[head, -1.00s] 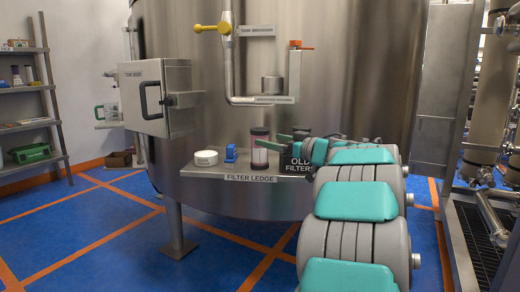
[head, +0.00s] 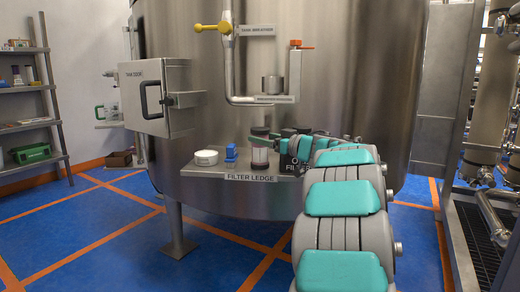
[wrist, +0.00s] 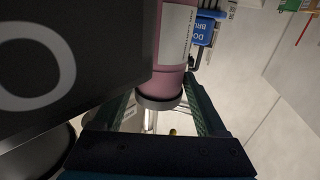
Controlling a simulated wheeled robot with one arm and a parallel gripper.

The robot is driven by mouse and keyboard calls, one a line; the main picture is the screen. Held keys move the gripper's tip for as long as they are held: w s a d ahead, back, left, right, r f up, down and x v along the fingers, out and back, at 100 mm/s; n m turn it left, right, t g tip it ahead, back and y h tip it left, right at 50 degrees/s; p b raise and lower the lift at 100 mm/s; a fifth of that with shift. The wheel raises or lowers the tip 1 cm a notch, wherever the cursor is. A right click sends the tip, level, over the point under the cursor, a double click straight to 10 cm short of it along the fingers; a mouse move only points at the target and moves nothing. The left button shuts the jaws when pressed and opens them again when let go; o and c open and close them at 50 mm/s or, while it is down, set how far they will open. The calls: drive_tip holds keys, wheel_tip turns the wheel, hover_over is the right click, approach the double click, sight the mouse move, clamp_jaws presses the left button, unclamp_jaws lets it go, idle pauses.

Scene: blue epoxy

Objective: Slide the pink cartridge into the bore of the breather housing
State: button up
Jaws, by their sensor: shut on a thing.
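The pink cartridge (head: 259,157) stands upright at the filter ledge in the head view, with dark bands near its top. My gripper (head: 262,138) reaches in from the right and is shut on its upper part. In the wrist view, the cartridge (wrist: 172,50) has a pale label and a metal-rimmed end between the fingers of my gripper (wrist: 160,92). I cannot tell whether its foot touches the ledge. The breather housing (head: 272,84) is a small open metal cup on a pipe bracket above, with an orange-red handle (head: 300,46) beside it. It is empty as far as I can see.
The filter ledge (head: 205,172) also bears a white round tub (head: 206,158) and a blue object (head: 231,154). The dark old filters box (head: 290,163) stands close right of the cartridge, partly behind my arm. A grey cabinet (head: 155,97) juts out at left.

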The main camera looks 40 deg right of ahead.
drive_tip(key=c, duration=0.7)
drive_tip(key=shift+r, duration=0.1)
